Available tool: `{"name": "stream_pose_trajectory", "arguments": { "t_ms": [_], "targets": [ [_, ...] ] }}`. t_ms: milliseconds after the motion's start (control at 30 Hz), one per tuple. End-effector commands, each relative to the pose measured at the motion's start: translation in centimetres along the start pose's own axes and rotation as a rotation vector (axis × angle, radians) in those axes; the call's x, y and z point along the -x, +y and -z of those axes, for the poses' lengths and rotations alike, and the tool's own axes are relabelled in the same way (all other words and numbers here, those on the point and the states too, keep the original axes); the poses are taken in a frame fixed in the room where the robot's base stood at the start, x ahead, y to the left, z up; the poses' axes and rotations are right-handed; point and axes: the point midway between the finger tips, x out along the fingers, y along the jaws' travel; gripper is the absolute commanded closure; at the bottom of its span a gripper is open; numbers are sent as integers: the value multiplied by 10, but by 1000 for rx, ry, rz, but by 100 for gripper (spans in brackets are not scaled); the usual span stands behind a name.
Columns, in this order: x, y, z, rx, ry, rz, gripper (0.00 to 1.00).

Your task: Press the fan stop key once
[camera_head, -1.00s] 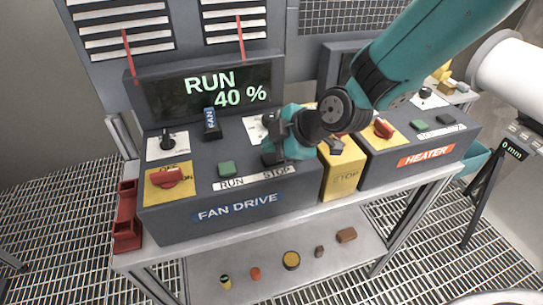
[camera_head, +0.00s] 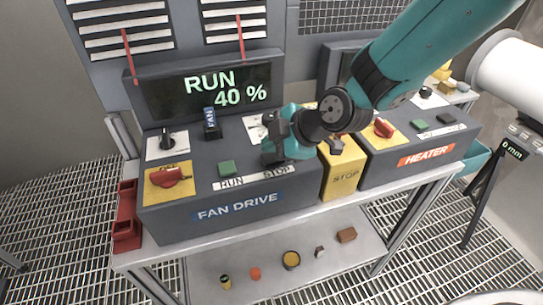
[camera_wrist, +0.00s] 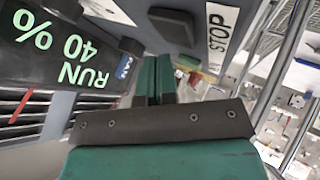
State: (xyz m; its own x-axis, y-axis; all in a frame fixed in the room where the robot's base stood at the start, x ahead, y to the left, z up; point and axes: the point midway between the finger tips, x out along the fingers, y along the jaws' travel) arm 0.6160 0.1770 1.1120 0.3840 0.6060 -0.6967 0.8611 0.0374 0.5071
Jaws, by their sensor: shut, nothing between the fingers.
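The fan drive box (camera_head: 240,207) stands on the bench, and its display (camera_head: 215,92) reads RUN 40 %. The green run key (camera_head: 227,168) is on its top, above a strip lettered RUN and STOP (camera_head: 277,171). A dark block, which looks like the stop key (camera_wrist: 172,25), shows beside the STOP lettering in the wrist view. My gripper (camera_wrist: 155,58) is shut and empty, with its teal fingers pointing at that block. In the head view my gripper covers most of the stop key's place. I cannot tell whether the tips touch the key.
A red knob (camera_head: 168,176) on a yellow plate and a black selector (camera_head: 166,140) sit on the box's left. A red tray (camera_head: 127,216) hangs at the bench's left end.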

Motion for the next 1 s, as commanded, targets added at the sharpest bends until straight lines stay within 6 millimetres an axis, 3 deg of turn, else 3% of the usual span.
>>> {"name": "stream_pose_trajectory", "arguments": {
  "t_ms": [1000],
  "targets": [
    [-8,-5,-6,0,0,0,100]
  ]
}}
